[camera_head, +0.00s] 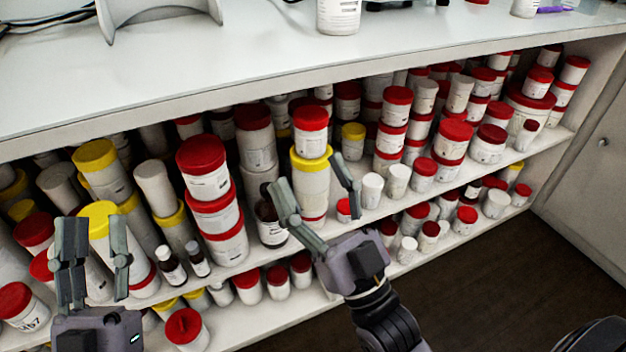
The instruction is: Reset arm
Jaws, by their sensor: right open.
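My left gripper (94,268) is at the lower left of the head view. Its two fingers point up and stand apart with a gap between them, and nothing is held there. My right gripper (315,198) is near the middle, in front of the shelves. Its fingers are spread wide and empty, pointing up towards stacked jars with red and yellow lids (310,168). I cannot tell whether its fingertips touch any jar. The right forearm runs down to the bottom edge.
Shelves (345,238) under a white counter (260,60) are crowded with white jars with red or yellow lids. A white container (338,14) stands on the counter.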

